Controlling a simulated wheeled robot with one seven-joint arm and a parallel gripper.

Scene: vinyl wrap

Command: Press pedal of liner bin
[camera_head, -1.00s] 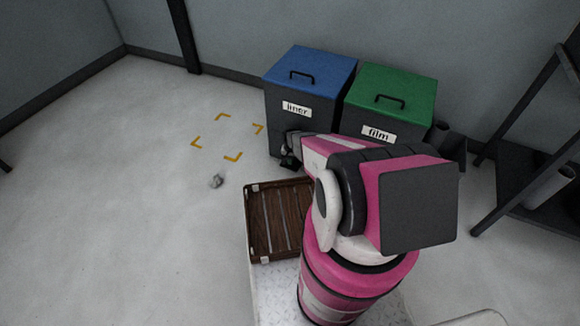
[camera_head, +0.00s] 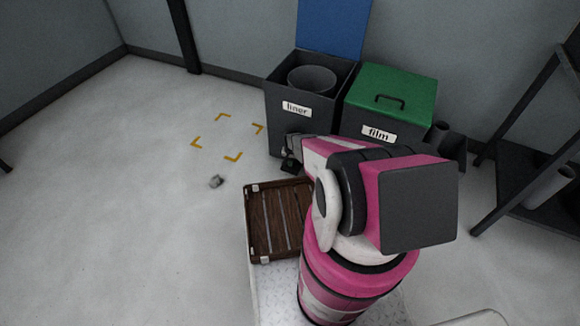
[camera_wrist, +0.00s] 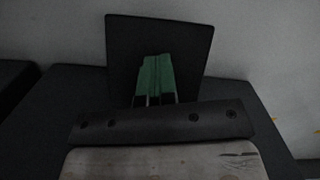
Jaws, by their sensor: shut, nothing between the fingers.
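The liner bin (camera_head: 290,123) is a dark grey box with a white "liner" label. Its blue lid (camera_head: 335,25) stands upright at the back, and a round grey inner container shows inside. The pedal (camera_head: 289,167) is a small dark plate low at the bin's front. My gripper (camera_head: 291,154) is shut and empty, low in front of the bin at the pedal. Its fingertips (camera_wrist: 154,99) overlap the green strip; exact contact is hard to see.
The film bin (camera_head: 378,110) with its shut green lid stands close on the right. A brown slatted crate (camera_head: 280,192) is near my base. A small grey scrap (camera_head: 216,181) lies on the floor by yellow corner marks (camera_head: 232,157). A dark rack (camera_head: 520,165) stands at right; left floor is clear.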

